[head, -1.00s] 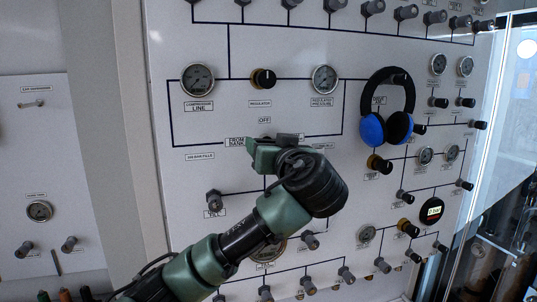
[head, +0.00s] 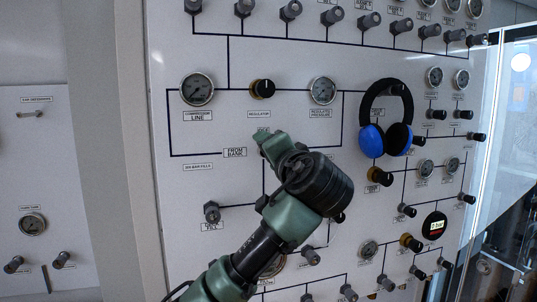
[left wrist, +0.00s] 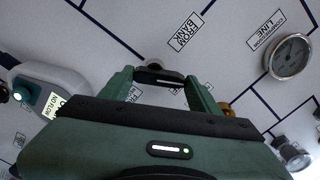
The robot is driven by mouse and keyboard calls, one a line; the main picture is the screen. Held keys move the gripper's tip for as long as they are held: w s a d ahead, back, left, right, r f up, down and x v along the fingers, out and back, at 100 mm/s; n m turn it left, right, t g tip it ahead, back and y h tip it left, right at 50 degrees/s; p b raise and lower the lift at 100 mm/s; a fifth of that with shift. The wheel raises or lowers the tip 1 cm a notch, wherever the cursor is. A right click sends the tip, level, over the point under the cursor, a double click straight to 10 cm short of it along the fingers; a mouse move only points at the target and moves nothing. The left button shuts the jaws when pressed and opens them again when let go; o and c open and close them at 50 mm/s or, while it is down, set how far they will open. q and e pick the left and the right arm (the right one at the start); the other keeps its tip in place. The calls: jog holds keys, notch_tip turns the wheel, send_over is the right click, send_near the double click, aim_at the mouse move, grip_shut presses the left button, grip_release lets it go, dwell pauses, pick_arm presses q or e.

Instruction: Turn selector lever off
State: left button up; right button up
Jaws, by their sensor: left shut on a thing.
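The selector lever, a dark bar (left wrist: 160,77), shows between the two green fingers of my left gripper in the left wrist view. My left gripper (left wrist: 160,85) is shut on it. In the head view my left gripper (head: 268,141) is at the panel, just below the regulator and at the small label above the FROM BANK line. The lever is hidden there by my gripper and wrist. My right gripper is not in view.
The regulator knob (head: 262,89) sits above the gripper between two gauges (head: 197,89) (head: 323,90). Blue and black headphones (head: 385,140) hang at the right. Several knobs surround the arm.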

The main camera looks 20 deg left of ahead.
pick_arm(q)
jog(key=m, duration=0.2)
jog(key=m+p, duration=0.1)
jog(key=m, duration=0.2)
jog(key=shift+w+d+m, duration=0.15)
jog(key=shift+d+m, duration=0.05)
jog(key=shift+m, duration=0.1)
dwell(0.5)
jog(key=o, duration=1.4)
jog(key=shift+d, duration=0.1)
jog(key=b+v, duration=0.4)
jog(key=v, duration=0.3)
jog(key=shift+s+d, duration=0.25)
jog(key=shift+s, duration=0.1)
